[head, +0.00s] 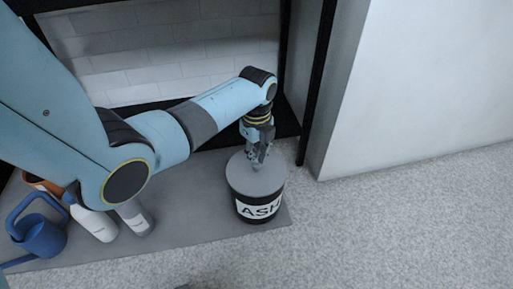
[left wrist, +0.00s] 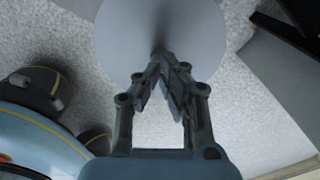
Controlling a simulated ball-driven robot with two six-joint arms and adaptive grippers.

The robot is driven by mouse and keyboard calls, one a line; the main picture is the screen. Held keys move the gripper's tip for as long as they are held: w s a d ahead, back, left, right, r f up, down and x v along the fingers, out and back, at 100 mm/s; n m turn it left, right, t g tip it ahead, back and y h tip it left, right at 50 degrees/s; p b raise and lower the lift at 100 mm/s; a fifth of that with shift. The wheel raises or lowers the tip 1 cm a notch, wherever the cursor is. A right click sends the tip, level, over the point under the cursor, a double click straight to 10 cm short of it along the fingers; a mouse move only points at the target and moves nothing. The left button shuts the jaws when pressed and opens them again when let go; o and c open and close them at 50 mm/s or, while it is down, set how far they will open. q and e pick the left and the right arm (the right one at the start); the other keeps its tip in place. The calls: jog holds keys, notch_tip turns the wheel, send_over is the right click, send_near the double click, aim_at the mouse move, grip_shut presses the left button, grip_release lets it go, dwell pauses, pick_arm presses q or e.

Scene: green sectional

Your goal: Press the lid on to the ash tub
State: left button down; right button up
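The ash tub (head: 257,208) is a dark round tub with a white label reading "ASH", standing on a grey slab. The round grey lid (head: 268,181) lies over its mouth and looks about level. Whether its rim is fully seated cannot be told. My left gripper (head: 258,160) points down at the lid's middle. In the left wrist view the lid (left wrist: 200,35) fills the top centre and hides the tub. The fingertips of my left gripper (left wrist: 162,60) come close together at the small knob in the lid's centre, which they mostly cover. My right gripper is not in view.
A blue watering can (head: 42,236), a white bottle (head: 95,222), a grey-white container (head: 135,218) and an orange-brown pot (head: 42,184) stand left on the slab (head: 190,220). A brick fireplace is behind, a white wall (head: 420,80) right. Carpet in front is clear.

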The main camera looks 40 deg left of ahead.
pick_arm(q)
jog(key=shift+s+f+b, duration=0.1)
jog(key=shift+f+b, duration=0.3)
jog(key=shift+f, duration=0.5)
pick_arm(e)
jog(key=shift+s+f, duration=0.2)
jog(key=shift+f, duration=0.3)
pick_arm(q)
jog(key=shift+r, duration=0.1)
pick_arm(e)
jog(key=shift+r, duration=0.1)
